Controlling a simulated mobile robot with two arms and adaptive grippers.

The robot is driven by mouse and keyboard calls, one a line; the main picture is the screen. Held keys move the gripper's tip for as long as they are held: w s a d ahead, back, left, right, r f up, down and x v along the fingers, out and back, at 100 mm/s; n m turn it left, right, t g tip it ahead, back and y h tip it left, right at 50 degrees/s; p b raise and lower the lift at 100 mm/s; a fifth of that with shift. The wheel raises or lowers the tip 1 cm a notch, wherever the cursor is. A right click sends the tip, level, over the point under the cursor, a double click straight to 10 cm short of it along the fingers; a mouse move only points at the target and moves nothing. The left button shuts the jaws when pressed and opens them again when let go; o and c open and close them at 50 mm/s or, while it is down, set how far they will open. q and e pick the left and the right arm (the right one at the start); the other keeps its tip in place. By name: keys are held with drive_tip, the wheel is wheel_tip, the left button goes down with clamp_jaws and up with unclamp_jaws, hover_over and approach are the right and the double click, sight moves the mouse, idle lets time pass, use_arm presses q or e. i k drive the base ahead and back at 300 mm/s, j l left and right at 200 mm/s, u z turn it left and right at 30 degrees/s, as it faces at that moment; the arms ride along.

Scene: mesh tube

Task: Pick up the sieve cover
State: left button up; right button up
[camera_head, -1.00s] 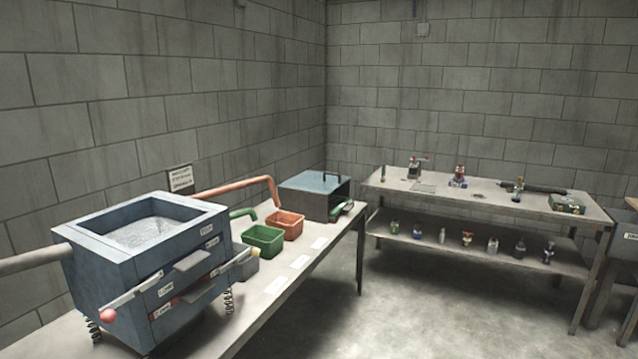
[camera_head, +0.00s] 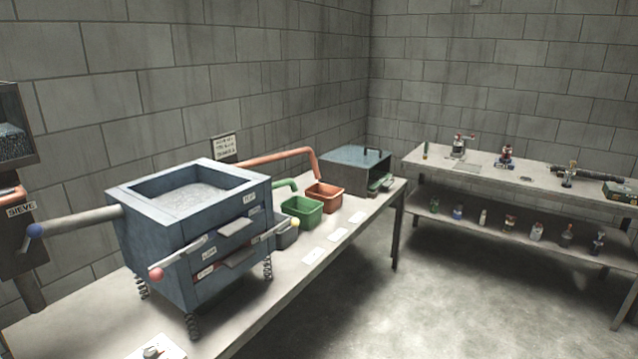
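A blue box-shaped sieve machine (camera_head: 190,240) stands on springs on the table, its open top holding grey material. I cannot tell for sure which part is the sieve cover. Neither of my grippers is in view.
Green (camera_head: 302,211) and red (camera_head: 323,196) bins sit behind the sieve machine on the table (camera_head: 100,318). A unit labelled "SIEVE" (camera_head: 20,211) is at the left edge. A shelf table (camera_head: 520,180) with bottles stands at the right. Open floor (camera_head: 440,290) lies between.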

sight(366, 157)
drive_tip(key=i+l+u, duration=0.25)
drive_tip(key=i+u, duration=0.15)
drive_tip(key=i+l+u, duration=0.35)
